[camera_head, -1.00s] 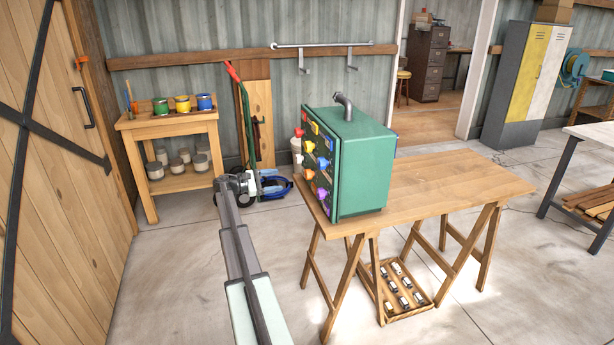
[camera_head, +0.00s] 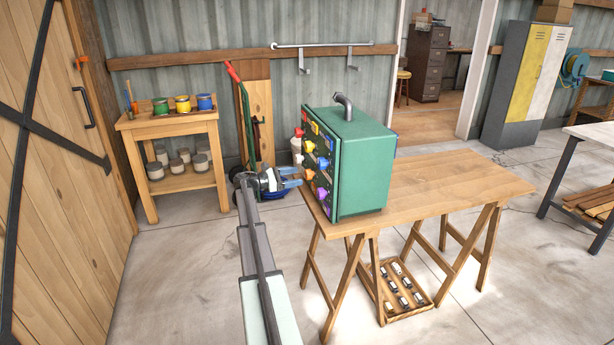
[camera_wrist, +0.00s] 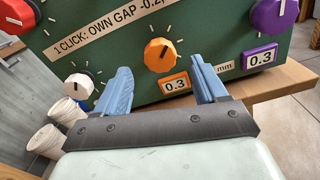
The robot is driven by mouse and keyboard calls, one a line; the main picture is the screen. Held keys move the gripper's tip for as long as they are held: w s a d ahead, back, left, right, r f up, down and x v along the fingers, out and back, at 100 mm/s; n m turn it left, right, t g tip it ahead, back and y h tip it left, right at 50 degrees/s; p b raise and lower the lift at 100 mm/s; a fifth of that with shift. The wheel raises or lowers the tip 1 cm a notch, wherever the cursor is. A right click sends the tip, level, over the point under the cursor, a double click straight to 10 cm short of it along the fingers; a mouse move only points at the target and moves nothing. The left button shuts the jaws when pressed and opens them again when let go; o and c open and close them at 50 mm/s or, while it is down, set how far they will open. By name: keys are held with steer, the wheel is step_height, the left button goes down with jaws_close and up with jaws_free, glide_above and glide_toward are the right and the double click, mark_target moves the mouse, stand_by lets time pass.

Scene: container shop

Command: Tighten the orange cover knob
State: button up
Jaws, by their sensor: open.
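My gripper (camera_wrist: 160,67) is open. Its blue fingers lie left and right of the knob in the wrist view, with space on both sides; contact is not visible. In the head view my gripper (camera_head: 291,178) is beside the panel.
A purple knob (camera_wrist: 259,55) with its own "0.3" label is right of the orange one. The wooden table (camera_head: 440,185) carries the machine. White cups (camera_wrist: 46,142) show at left.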

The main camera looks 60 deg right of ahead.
mark_target(306, 175)
steer(key=shift+x, duration=3.05)
steer(key=c, duration=1)
